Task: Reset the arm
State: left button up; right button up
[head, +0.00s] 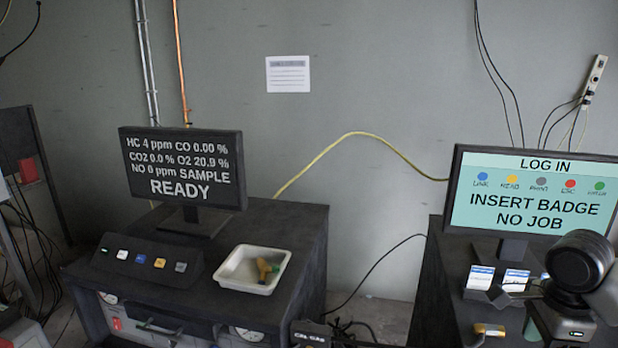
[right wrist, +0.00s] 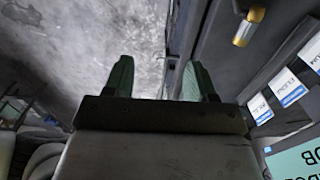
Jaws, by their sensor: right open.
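My right arm (head: 582,262) comes in at the lower right of the head view, in front of the right-hand cabinet. Its dark round joint and grey links hide part of the cabinet top. In the right wrist view my right gripper (right wrist: 160,82) has its two green fingers spread apart with nothing between them. Grey floor shows beyond the fingers, beside the dark cabinet edge. My left arm and left gripper are not in view.
The right cabinet (head: 432,270) bears a log-in monitor (head: 530,195), badge cards (head: 481,277) and a small brass-yellow cylinder (head: 489,330), also in the right wrist view (right wrist: 249,26). The left cabinet (head: 300,245) bears a READY monitor (head: 183,167) and a white tray (head: 225,275). Cables hang between cabinets.

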jog(key=s+a+f+n+t+y, duration=0.1)
jog(key=s+a+f+n, duration=0.3)
jog(key=a+f+n, duration=0.4)
jog(key=s+a+f+n+t+y, duration=0.1)
jog(key=s+a+f+n, duration=0.3)
jog(key=a+f+n, duration=0.45)
jog(key=s+f+n+t+h, duration=0.1)
jog(key=s+f+n, duration=0.15)
jog(key=s, duration=0.35)
jog(key=s+f+n+h, duration=0.1)
jog(key=s+f+n, duration=0.1)
jog(key=s+n, duration=0.35)
notch_tip(320, 180, down, 35)
jog(key=s+m+b, duration=0.2)
jog(key=b, duration=0.5)
pick_arm(q)
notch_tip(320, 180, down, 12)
jog(key=b, duration=0.5)
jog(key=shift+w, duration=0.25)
pick_arm(e)
jog(key=s+d+f+g, duration=0.2)
jog(key=s+d+f, duration=0.1)
jog(key=s+f, duration=1.3)
notch_tip(320, 180, down, 4)
jog(key=shift+r, duration=0.1)
